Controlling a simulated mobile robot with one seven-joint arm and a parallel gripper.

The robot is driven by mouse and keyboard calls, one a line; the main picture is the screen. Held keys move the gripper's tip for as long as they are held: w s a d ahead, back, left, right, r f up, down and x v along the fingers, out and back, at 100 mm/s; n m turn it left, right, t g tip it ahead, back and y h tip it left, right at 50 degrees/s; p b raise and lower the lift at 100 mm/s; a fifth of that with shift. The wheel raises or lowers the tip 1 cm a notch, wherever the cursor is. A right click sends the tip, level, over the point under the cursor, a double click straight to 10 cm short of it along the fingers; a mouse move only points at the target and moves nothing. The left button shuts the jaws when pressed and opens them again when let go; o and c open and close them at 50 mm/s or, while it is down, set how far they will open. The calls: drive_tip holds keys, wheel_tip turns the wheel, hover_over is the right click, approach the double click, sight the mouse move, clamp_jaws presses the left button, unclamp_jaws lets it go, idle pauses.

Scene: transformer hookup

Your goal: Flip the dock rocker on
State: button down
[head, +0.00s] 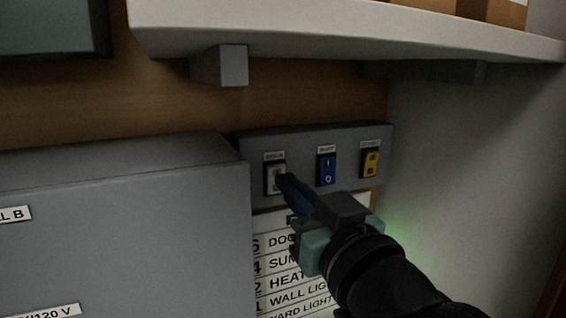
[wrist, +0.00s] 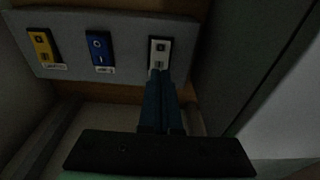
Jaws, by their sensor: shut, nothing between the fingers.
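A grey switch panel (head: 330,140) carries three rockers side by side: a white one (head: 275,180) at the left, a blue one (head: 326,169) in the middle and a yellow one (head: 370,163) at the right. Their small labels are too blurred to tell which is the dock rocker. My gripper (head: 281,181) is shut and empty, with its blue fingertips at the white rocker. In the wrist view the white rocker (wrist: 159,54) shows just beyond my fingertips (wrist: 158,73), which overlap its near end. I cannot tell whether they touch it.
A large grey box (head: 120,230) stands left of the panel and juts out beside it. A pale shelf (head: 340,30) with a bracket (head: 220,65) hangs above. A printed list (head: 275,262) sits below the panel. A plain wall (head: 470,170) lies to the right.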

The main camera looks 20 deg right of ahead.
drive_tip(key=shift+w+r, duration=0.15)
drive_tip(key=shift+w, duration=0.85)
drive_tip(key=shift+w+a+r, duration=0.1)
drive_tip(key=shift+w, duration=0.15)
drive_tip(key=shift+s, duration=0.1)
